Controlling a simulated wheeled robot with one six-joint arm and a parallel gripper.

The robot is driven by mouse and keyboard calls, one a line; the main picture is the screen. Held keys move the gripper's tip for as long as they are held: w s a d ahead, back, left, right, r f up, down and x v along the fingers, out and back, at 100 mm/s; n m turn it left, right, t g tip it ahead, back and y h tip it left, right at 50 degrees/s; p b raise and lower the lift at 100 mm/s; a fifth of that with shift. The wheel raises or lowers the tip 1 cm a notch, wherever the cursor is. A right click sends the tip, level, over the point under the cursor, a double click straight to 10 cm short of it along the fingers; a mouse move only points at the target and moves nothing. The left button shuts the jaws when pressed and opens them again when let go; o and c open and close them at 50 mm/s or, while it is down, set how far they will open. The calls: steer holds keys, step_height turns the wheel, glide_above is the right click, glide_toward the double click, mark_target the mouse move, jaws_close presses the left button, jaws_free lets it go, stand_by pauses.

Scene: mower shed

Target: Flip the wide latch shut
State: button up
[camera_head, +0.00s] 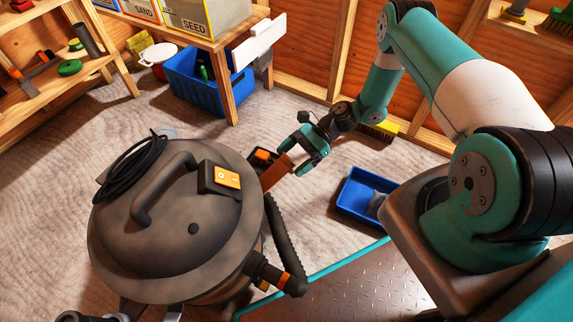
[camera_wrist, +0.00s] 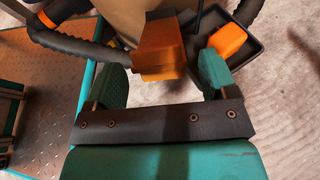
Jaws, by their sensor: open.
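The wide latch (camera_head: 277,173) is an orange-brown flap on the right side of the grey shop vacuum (camera_head: 185,225). It stands out from the vacuum, tilted away below the lid's edge. In the wrist view the latch (camera_wrist: 163,45) shows as a broad orange block near the top centre, with the tan vacuum body behind it. My gripper (camera_head: 304,156) is open at the latch's outer end. In the wrist view its two teal fingers (camera_wrist: 160,62) lie either side of the latch's near end, with gaps on both sides. I cannot tell whether they touch it.
A black tray with an orange piece (camera_wrist: 228,40) sits right beside the latch. A black hose (camera_head: 283,235) hangs down the vacuum's side. A blue tray (camera_head: 357,203) lies on the floor to the right. A blue crate (camera_head: 185,83) stands under the bench behind.

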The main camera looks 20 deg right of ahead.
mark_target(275, 175)
steer(key=shift+x, duration=1.2)
